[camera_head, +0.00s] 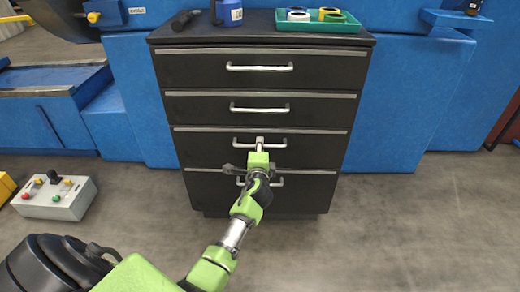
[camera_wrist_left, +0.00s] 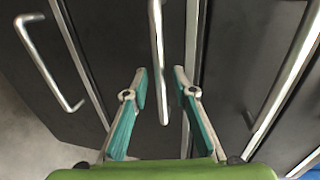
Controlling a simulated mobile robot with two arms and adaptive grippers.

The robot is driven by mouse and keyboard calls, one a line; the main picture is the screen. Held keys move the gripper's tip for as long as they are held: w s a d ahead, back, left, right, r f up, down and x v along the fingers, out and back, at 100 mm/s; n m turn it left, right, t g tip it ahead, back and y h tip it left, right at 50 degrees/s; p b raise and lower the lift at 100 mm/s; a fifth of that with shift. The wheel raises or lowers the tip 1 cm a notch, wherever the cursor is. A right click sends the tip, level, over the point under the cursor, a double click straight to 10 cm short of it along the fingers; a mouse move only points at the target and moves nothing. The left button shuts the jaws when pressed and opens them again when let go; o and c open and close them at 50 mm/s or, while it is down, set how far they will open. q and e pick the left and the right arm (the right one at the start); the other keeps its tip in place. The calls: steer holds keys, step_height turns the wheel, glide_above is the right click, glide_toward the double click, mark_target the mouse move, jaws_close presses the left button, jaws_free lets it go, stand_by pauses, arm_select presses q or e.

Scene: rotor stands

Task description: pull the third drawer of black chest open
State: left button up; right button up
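The black chest (camera_head: 262,75) has stacked drawers with silver bar handles. Its third drawer (camera_head: 205,150) from the top looks shut, flush with the others. My left gripper (camera_head: 259,145) reaches the middle of that drawer's handle (camera_head: 240,143). In the left wrist view, my left gripper (camera_wrist_left: 161,75) is open. The third drawer's handle (camera_wrist_left: 157,50) runs between its two fingers, with a visible gap on each side. How deep the fingers reach past the bar is hard to tell. My right gripper is out of view.
The bottom drawer's handle (camera_head: 277,181) is partly hidden behind my left wrist. A green tray (camera_head: 317,27) with colored rings and a blue container (camera_head: 229,12) stand on top. A control box (camera_head: 55,198) lies on the floor at left. The floor before the chest is clear.

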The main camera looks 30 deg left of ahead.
arm_select(q)
steer(key=shift+x, duration=0.8)
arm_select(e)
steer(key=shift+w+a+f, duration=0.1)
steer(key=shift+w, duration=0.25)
arm_select(q)
jaws_close()
steer(key=shift+f, duration=0.1)
